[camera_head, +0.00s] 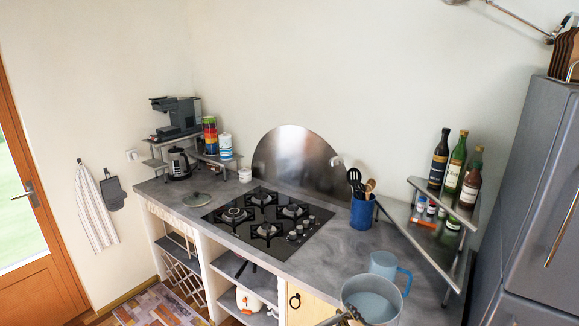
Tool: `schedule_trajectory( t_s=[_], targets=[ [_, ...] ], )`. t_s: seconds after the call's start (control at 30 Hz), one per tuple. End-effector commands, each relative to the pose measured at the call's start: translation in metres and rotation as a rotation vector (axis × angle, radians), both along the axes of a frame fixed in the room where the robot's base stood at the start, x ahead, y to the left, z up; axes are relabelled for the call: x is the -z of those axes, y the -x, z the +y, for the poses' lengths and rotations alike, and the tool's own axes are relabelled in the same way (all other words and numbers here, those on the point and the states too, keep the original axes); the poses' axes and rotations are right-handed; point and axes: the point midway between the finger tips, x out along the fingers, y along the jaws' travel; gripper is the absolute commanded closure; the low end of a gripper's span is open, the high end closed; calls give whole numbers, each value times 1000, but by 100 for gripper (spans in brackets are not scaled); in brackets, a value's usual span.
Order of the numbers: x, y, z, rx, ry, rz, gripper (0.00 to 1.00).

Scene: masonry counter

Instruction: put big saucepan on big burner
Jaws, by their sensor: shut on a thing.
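The big saucepan (371,292), a pale grey-blue open pot, is at the bottom right of the head view, near the front edge of the counter. My gripper (349,314) shows only in small part at the bottom edge. It is shut on the saucepan at its lower left side; the exact grip is hard to see. The black hob (278,240) lies to the left, with several burners and no pots on it. Its left burner (234,214) has a wide ring and looks the largest, though the sizes are hard to compare.
A blue utensil holder (362,211) stands between hob and corner shelf (425,235), which bears bottles. The counter (335,262) between hob and saucepan is clear.

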Motion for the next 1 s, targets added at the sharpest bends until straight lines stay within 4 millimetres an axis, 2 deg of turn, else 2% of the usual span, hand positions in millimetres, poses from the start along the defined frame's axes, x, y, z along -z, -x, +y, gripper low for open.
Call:
schedule_trajectory(
  t_s=[0.03,0.2,0.4,0.6,1.0],
  targets=[
    [16,1,-1,6,1,4,100],
    [74,10,-8,46,1,7,100],
    [125,28,-20,93,1,3,100],
    [160,47,-30,128,1,2,100],
    [190,44,-30,127,0,-4,100]
  ],
)
